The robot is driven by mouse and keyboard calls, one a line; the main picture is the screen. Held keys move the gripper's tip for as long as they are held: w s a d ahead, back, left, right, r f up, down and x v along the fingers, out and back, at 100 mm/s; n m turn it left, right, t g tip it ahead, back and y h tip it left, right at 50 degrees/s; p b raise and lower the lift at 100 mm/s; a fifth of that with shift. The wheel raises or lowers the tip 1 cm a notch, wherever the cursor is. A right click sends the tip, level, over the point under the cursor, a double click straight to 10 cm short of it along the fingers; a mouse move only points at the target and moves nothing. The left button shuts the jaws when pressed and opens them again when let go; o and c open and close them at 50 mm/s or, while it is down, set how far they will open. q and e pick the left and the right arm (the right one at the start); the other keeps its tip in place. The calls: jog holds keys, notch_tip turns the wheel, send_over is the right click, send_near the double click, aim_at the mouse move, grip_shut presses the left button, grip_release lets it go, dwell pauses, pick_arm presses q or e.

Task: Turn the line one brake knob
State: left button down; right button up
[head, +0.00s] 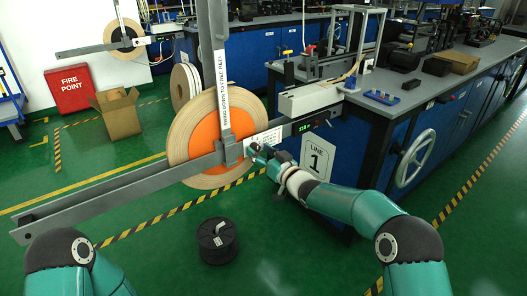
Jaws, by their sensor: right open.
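The line one payoff holds a large tape reel (186,140) with an orange centre on a grey metal arm (120,190). A white label plate (268,137) sits on the arm just right of the reel, near a small green-lit display (304,127). My right gripper (258,153) is at the arm just below this plate, right of the reel's hub. It is open; its fingers are small and dark here. I cannot make out the brake knob; it may be hidden by the gripper. My left gripper is out of view; only my left arm shows at bottom left.
The blue workbench (350,150) with the "Line 1" sign (317,157) and a handwheel (415,158) stands right of the reel. A vertical bar (222,75) hangs before the reel. A black spool (217,240) stands on the green floor below. A cardboard box (118,115) is behind left.

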jog(key=shift+w+a, duration=0.15)
jog(key=shift+w, duration=0.1)
jog(key=shift+c, duration=0.2)
